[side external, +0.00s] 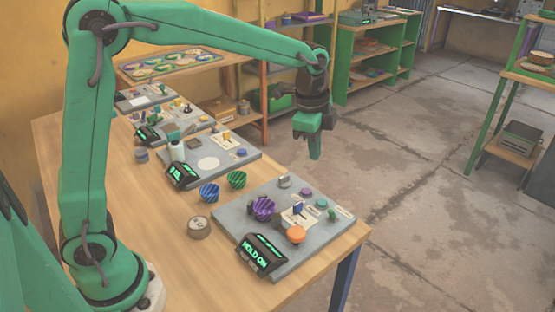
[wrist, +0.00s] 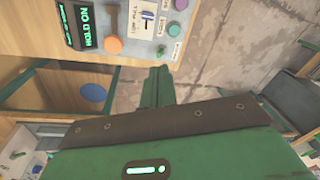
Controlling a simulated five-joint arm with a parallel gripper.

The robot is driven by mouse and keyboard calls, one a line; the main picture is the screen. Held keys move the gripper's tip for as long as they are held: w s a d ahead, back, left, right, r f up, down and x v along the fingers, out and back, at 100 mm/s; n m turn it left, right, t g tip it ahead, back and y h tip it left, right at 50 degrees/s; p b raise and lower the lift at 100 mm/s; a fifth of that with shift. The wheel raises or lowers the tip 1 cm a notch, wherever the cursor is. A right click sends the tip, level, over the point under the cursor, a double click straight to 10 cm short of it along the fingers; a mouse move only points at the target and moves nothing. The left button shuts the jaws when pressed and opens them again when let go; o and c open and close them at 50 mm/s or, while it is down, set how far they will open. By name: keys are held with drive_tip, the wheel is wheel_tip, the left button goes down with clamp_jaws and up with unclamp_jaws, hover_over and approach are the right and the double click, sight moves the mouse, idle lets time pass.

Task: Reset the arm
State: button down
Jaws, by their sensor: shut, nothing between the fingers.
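My gripper (side external: 314,150) is shut and empty in the side external view. It hangs in the air past the table's far edge, above and behind the nearest grey panel (side external: 317,252), with its fingers pointing down. In the wrist view the shut fingers of my gripper (wrist: 157,75) point toward the panel's edge and the floor, touching nothing. My arm is raised and reaches out over the table.
More grey panels (side external: 207,163) line the table behind. Green shelves (side external: 372,70) stand at the back. The concrete floor (side external: 430,180) is clear.

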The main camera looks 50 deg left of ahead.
drive_tip(key=s+a+r+n+t, duration=0.1)
drive_tip(key=s+n, duration=0.3)
drive_tip(key=s, duration=0.4)
drive_tip(key=s+a+r+n+t, duration=0.1)
drive_tip(key=s+a+n, duration=0.3)
drive_tip(key=s, duration=0.3)
drive_tip(key=s+a+r+n+t, duration=0.1)
drive_tip(key=s+a+n+t, duration=0.1)
drive_tip(key=s+n, duration=0.3)
drive_tip(key=s, duration=0.3)
drive_tip(key=shift+s+a+r, duration=0.3)
drive_tip(key=shift+s+a, duration=0.05)
